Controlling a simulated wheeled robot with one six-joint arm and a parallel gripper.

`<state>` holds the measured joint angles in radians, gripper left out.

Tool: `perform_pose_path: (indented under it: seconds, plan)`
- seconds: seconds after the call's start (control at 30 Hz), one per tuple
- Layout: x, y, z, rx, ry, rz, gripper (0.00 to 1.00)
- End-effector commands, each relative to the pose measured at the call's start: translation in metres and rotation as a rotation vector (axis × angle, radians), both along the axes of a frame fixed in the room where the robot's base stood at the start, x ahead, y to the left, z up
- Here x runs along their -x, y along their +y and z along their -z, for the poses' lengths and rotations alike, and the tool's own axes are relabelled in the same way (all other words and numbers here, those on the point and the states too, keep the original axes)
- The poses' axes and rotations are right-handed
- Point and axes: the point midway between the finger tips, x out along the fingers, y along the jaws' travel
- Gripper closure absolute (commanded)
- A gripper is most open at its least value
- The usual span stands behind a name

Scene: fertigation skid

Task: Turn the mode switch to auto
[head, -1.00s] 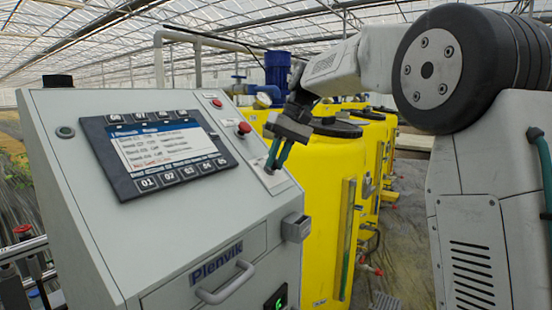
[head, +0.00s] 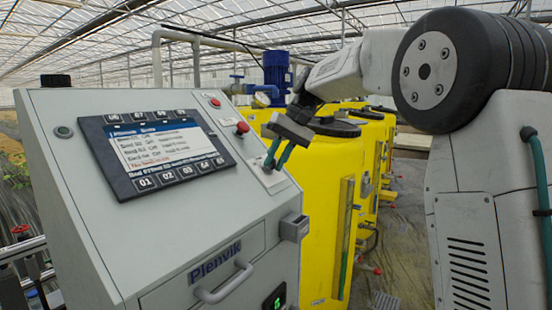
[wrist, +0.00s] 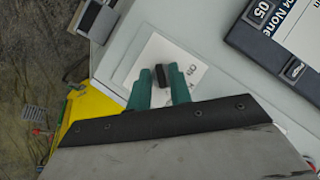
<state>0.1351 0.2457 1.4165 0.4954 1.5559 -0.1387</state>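The mode switch (wrist: 161,75) is a small black knob on a white label plate (wrist: 187,55), whose small print I cannot read for sure. In the head view the plate (head: 272,180) is on the right part of the grey cabinet's sloping face. My gripper (head: 276,165) reaches down to it from the upper right. In the wrist view its two green fingertips (wrist: 160,80) stand on either side of the knob, with a narrow gap visible. The fingers look open; contact with the knob cannot be made out. In the head view the fingers largely hide the knob.
The grey cabinet (head: 100,240) carries a display (head: 160,150) left of the switch and a red button (head: 242,128) above it. A grey box (head: 295,228) juts from its right edge. Yellow tanks (head: 325,200) with a blue motor (head: 277,70) stand behind.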

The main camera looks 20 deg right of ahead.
Motion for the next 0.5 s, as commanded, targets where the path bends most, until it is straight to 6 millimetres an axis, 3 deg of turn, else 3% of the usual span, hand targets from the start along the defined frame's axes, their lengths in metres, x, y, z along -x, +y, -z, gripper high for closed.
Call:
perform_pose_path:
  seconds: [0.33, 0.5]
  plan:
    - [-0.001, -0.001, -0.002, -0.001, -0.003, 0.001, 0.70]
    - [-0.001, -0.011, -0.021, -0.001, -0.006, 0.002, 0.70]
